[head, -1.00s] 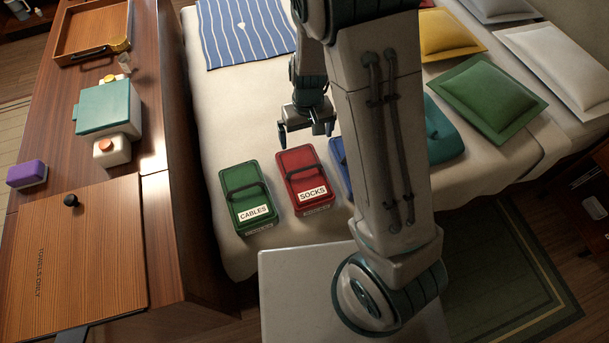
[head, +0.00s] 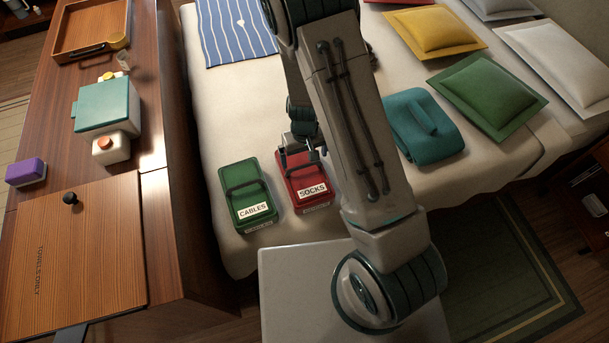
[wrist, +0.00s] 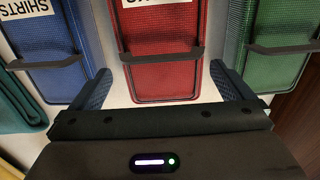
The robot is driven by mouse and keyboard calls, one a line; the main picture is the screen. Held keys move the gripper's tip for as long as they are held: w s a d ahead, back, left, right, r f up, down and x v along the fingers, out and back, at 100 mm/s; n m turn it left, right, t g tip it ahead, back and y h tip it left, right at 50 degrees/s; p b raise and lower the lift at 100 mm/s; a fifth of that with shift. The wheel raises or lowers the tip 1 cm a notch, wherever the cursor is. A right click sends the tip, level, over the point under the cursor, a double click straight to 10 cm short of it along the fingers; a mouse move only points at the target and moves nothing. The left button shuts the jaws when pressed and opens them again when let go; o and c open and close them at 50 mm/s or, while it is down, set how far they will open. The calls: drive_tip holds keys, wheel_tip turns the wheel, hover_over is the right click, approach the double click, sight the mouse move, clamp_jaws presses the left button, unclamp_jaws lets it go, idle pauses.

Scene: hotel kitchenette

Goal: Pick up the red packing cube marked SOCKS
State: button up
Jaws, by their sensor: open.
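The red packing cube marked SOCKS (head: 304,181) lies on the bed, with a dark strap handle across its top. In the wrist view the red cube (wrist: 163,80) lies ahead of and between the fingers, its label cut off at the top edge. My gripper (head: 301,153) is over the far end of the cube, partly hidden by my arm. In the wrist view my gripper (wrist: 166,90) is open, one finger on each side of the cube's width, with nothing held. Whether the fingers touch the cube cannot be told.
A green CABLES cube (head: 246,194) lies close on the left. A blue SHIRTS cube (wrist: 45,50) lies on the other side, hidden by my arm in the head view. A folded teal cloth item (head: 425,127) and pillows lie right. A wooden counter (head: 150,215) stands left.

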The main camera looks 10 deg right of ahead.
sight(304, 166)
drive_tip(key=shift+a+f, duration=0.1)
drive_tip(key=shift+f, duration=1.75)
drive_tip(key=c, duration=1.4)
drive_tip(key=shift+c, duration=0.2)
drive_tip(key=shift+r, duration=0.15)
